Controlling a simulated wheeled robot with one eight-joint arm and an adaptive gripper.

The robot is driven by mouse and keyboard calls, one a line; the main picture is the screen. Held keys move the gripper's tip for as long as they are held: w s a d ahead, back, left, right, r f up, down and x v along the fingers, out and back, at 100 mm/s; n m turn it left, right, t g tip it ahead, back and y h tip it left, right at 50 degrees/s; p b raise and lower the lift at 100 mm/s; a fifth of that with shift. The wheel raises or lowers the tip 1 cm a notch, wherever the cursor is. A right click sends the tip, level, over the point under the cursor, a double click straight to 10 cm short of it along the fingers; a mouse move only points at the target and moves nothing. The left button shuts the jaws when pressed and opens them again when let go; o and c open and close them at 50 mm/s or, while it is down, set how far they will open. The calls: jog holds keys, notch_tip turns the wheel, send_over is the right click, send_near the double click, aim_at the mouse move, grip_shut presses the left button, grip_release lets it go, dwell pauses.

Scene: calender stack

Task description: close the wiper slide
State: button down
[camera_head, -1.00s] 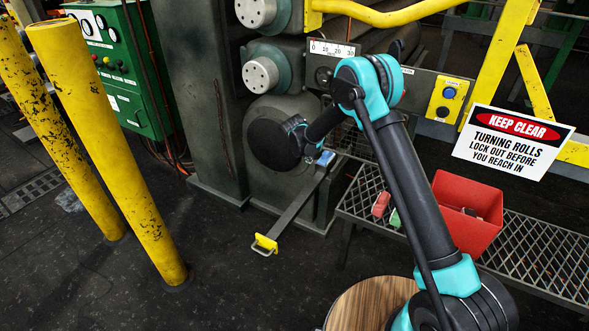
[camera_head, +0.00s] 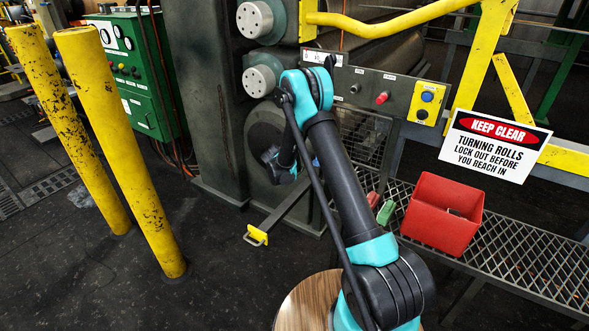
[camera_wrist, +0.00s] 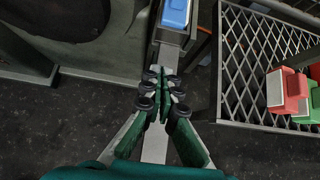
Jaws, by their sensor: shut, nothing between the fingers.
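The wiper slide (camera_head: 285,213) is a flat grey bar sticking out low from the machine, with a yellow handle (camera_head: 256,235) at its outer end. In the wrist view the bar (camera_wrist: 155,145) runs beneath my gripper, and a blue block (camera_wrist: 175,14) sits on it toward the machine. My gripper (camera_wrist: 160,88) is shut and empty, over the bar; whether it touches the bar cannot be told. The yellow handle is out of the wrist view, on the side hidden by my gripper's body. In the head view my arm hides part of the slide's inner end.
Yellow bollards (camera_head: 125,150) stand at left. A mesh shelf (camera_head: 500,240) at right carries a red bin (camera_head: 443,213) and red and green blocks (camera_head: 386,211). A yellow rail (camera_head: 395,20) and warning sign (camera_head: 495,145) are above. Floor around the handle is clear.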

aim_at(311, 168)
jog(key=x, duration=0.8)
jog(key=shift+w+d, duration=0.8)
jog(key=shift+w, duration=0.25)
jog(key=shift+w+d, duration=0.4)
jog(key=shift+w, duration=0.1)
jog(key=w+d, duration=0.1)
jog(key=w, duration=0.1)
jog(key=w+d, duration=0.1)
jog(key=w, duration=0.1)
jog(key=shift+d, duration=0.35)
jog(key=shift+s, duration=0.1)
